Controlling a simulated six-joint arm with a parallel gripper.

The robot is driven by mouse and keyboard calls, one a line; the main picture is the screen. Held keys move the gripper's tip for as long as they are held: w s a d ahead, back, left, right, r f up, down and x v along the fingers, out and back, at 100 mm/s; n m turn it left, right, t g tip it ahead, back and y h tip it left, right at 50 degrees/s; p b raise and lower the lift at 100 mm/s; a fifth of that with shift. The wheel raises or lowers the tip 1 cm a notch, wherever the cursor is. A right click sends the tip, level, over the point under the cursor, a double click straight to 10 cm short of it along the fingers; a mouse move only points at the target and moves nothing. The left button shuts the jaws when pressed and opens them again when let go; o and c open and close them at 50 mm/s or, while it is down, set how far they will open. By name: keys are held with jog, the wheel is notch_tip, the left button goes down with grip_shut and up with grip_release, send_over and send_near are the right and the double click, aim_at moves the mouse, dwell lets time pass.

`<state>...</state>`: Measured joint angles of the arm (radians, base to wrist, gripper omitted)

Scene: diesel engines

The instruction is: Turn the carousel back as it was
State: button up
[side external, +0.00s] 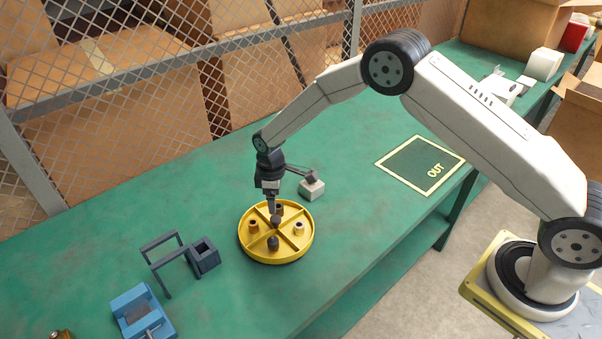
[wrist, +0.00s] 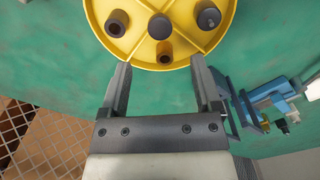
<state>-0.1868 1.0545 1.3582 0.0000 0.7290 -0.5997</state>
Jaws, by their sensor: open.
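The carousel (side external: 246,247) is a round yellow tray on the green bench, split by raised dividers, with a dark knob (wrist: 160,26) at its middle. Its compartments hold a brown bushing (side external: 253,227), another bushing (side external: 299,230) and a dark round-topped part (side external: 273,243). My gripper (side external: 274,214) points down over the carousel, by the middle knob. A copper-coloured part (wrist: 164,52) shows there between the tips. Contact cannot be told.
A pale block (side external: 312,190) with a dark rod stands close behind the carousel, beside my wrist. A dark frame (side external: 165,262) with a square box (side external: 204,257) and a blue fixture (side external: 143,314) stand at left. The OUT area (side external: 415,165) at right is empty.

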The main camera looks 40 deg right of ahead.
aim_at(275, 218)
jog(key=shift+f, duration=3.8)
grip_shut()
